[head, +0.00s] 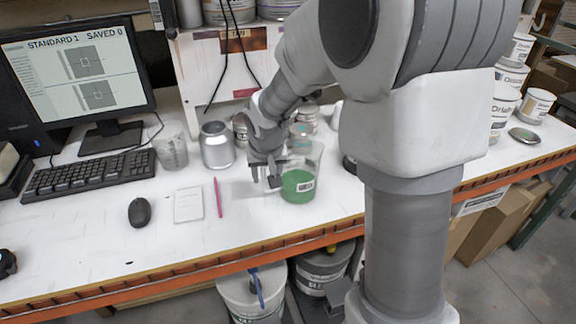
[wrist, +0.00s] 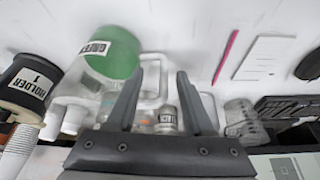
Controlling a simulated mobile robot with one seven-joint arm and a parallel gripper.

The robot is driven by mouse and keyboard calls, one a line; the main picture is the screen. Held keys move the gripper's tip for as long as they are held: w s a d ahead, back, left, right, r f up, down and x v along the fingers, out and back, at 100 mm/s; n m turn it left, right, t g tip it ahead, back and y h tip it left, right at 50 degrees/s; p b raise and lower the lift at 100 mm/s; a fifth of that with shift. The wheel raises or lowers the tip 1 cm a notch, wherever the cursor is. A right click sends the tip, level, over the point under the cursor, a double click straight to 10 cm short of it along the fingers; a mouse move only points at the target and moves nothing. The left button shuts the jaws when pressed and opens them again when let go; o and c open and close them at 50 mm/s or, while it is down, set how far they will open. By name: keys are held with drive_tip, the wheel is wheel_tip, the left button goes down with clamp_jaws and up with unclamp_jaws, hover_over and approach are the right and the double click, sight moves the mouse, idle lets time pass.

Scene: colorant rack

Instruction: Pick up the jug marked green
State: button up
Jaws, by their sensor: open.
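The jug marked green (head: 299,186) is a clear jug with green contents and a white label, upright on the white bench near its front edge. It also shows in the wrist view (wrist: 112,64), at the upper left, with a pale handle (wrist: 153,72) reaching toward my fingers. My gripper (head: 265,170) is open beside the jug's left side in the head view. In the wrist view my gripper (wrist: 161,76) has its two dark fingers apart, with the handle by the left finger. Whether the handle lies fully between the fingers is hard to tell.
A silver can (head: 217,146) and a clear beaker (head: 171,147) stand left of my gripper. A pink pen (head: 218,197), a notepad (head: 188,204) and a mouse (head: 139,211) lie nearer the front.

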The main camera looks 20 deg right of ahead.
sight(264, 179)
drive_tip(key=w+f, duration=0.2)
drive_tip(key=f, duration=0.1)
drive_tip(key=shift+w+a+f, duration=0.2)
drive_tip(key=shift+w, duration=0.1)
drive_tip(key=shift+w+f, duration=0.25)
drive_tip(key=shift+f, duration=0.3)
drive_tip(key=shift+c, duration=0.3)
clamp_jaws()
idle(0.6)
